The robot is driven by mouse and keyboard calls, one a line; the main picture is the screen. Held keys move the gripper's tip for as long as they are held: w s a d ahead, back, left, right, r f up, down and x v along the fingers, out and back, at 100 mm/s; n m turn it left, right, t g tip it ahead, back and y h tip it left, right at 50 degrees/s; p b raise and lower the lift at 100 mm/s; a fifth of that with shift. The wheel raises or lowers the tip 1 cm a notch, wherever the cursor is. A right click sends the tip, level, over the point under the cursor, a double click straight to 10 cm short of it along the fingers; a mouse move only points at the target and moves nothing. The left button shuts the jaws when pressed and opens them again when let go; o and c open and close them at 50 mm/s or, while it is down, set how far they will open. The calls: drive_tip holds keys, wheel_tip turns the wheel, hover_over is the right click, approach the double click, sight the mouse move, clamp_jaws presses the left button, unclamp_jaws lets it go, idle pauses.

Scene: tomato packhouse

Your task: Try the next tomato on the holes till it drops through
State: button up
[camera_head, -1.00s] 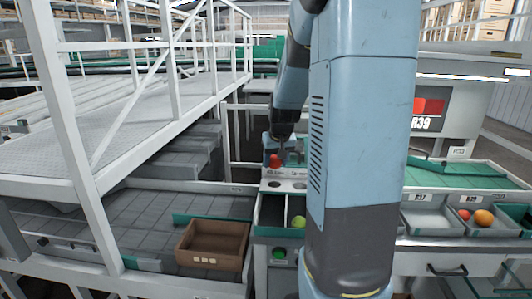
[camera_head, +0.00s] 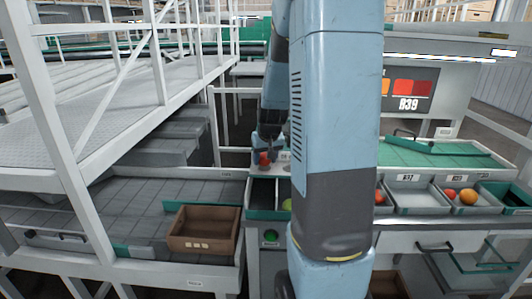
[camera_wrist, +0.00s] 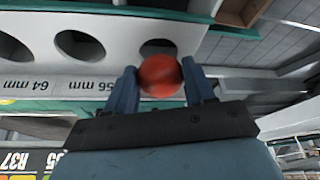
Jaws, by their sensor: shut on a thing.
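My gripper (camera_wrist: 161,82) is shut on a red tomato (camera_wrist: 160,76), which sits between its two blue fingers in the wrist view. The light grey hole plate (camera_wrist: 112,62) has a row of round holes, with labels reading "64 mm" and "56 mm". The tomato overlaps the near edge of the hole (camera_wrist: 158,48) at the right end of the row. I cannot tell whether it touches the plate. In the head view the red tomato (camera_head: 264,158) shows small under my gripper, at the plate behind the dark bins. My arm hides much of the plate there.
A brown crate (camera_head: 203,245) stands on the grey belt at left. A bin (camera_head: 262,194) and a green tomato (camera_head: 287,204) are in front of the plate. Labelled trays (camera_head: 418,210) with red and orange tomatoes stand right. A white railing (camera_head: 165,75) rises left.

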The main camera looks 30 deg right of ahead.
sight(265, 156)
drive_tip(key=shift+f, duration=0.3)
drive_tip(key=shift+s, duration=0.1)
idle(0.3)
drive_tip(key=o, duration=0.8)
idle(1.1)
drive_tip(key=shift+r, duration=3.5)
